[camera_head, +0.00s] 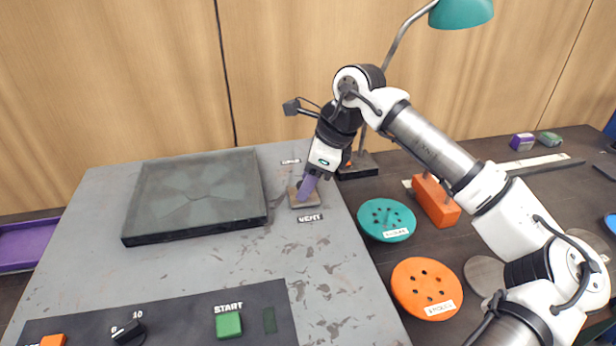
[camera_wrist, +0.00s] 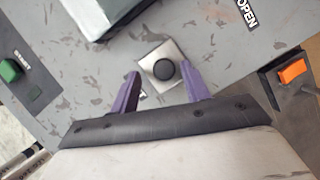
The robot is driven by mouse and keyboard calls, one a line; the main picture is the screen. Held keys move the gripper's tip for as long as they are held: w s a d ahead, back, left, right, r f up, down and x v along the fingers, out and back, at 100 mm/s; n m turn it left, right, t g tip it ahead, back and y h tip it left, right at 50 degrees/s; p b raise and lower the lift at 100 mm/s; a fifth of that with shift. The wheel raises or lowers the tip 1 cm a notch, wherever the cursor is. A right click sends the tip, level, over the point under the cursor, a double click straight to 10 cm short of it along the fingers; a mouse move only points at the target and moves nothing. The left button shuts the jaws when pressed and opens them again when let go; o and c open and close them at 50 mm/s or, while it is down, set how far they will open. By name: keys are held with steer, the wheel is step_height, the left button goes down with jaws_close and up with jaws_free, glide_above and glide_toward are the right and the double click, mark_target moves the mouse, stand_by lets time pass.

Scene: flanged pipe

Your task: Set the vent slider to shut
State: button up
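The vent slider shows in the head view as a square metal plate (camera_head: 301,199) on the grey panel, above a VENT label (camera_head: 310,218). In the wrist view it is a pale plate (camera_wrist: 150,49) with a round black knob (camera_wrist: 164,69). My gripper (camera_head: 305,192) is down over the slider, its purple fingers hiding the knob in the head view. In the wrist view my gripper (camera_wrist: 160,70) is open, one finger on each side of the knob, with gaps showing. An OPEN label (camera_wrist: 246,14) is at the upper right there. No shut label is readable.
A raised dark plate (camera_head: 195,195) is left of the slider. A green START button (camera_head: 228,324) and a dial (camera_head: 127,331) are at the front. A lamp base (camera_head: 358,166) stands close right of my gripper. Teal (camera_head: 386,220) and orange (camera_head: 427,288) discs lie right of the panel.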

steer(key=shift+w, duration=0.1)
steer(key=b+v, duration=0.2)
steer(key=v, duration=1.1)
steer(key=shift+r, duration=0.4)
steer(key=shift+d+f, duration=0.1)
